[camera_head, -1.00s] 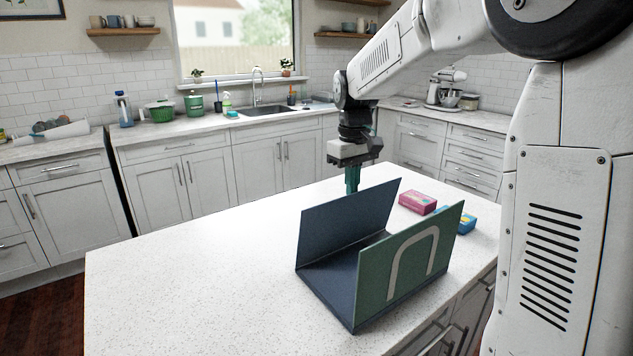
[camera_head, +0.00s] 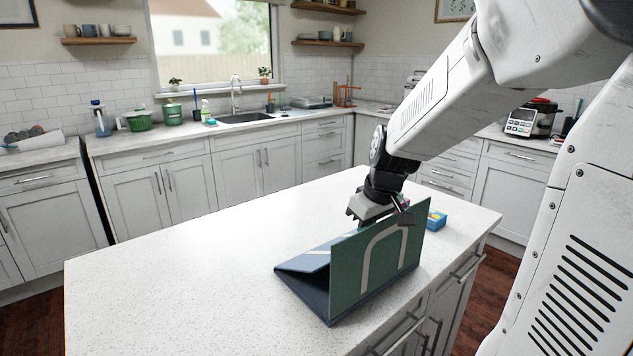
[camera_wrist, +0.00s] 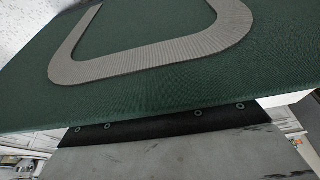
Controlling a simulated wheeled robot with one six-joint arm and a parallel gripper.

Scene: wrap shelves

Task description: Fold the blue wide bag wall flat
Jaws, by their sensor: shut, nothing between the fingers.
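The bag (camera_head: 350,270) stands on the white counter. Its near green wall (camera_head: 345,275) with a grey arch handle is upright. Its far blue wall (camera_head: 308,260), with a pale stripe, leans inward at a low slant over the dark blue bottom (camera_head: 305,295); its right part is hidden behind the green wall. My gripper is shut and holds nothing.
A blue box (camera_head: 437,220) sits just right of the bag near the counter's right end. The white counter (camera_head: 170,270) is clear to the left. Sink and cupboards are far behind.

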